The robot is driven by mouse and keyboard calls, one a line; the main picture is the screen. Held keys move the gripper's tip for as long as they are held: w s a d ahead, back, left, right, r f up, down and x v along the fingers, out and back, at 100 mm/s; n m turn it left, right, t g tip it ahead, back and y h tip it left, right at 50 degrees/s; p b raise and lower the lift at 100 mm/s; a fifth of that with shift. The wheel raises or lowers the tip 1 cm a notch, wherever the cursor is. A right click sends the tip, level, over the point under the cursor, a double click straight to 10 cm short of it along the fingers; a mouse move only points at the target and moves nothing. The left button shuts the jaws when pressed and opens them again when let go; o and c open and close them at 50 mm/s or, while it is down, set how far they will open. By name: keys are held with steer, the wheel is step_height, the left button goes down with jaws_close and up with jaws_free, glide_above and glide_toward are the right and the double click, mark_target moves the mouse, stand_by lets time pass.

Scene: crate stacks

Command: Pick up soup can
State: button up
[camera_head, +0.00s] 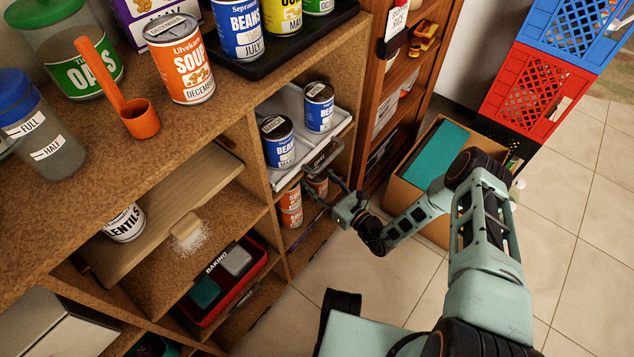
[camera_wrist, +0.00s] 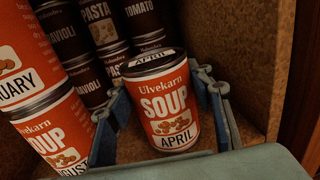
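An orange-and-white soup can marked APRIL (camera_wrist: 168,105) stands upright on a shelf in the wrist view. My gripper (camera_wrist: 163,84) is open around it, with one blue-grey finger on each side. A gap shows on the right; contact on the left is unclear. In the head view my gripper (camera_head: 328,192) reaches into a low compartment, by orange cans (camera_head: 290,208) partly hidden by the shelf above. More soup cans (camera_wrist: 52,128) are stacked at left in the wrist view. Another soup can, marked DECEMBER (camera_head: 182,62), stands on the top surface.
Dark ravioli cans (camera_wrist: 78,45), a pasta can (camera_wrist: 98,18) and a tomato can (camera_wrist: 143,15) stand behind. A wooden side wall (camera_wrist: 250,60) is close at right. Bean cans (camera_head: 277,142) sit on a white tray (camera_head: 338,118) above. A cardboard box (camera_head: 432,228) stands beside my arm.

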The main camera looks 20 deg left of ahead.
steer(key=c, duration=0.8)
steer(key=shift+r, duration=0.1)
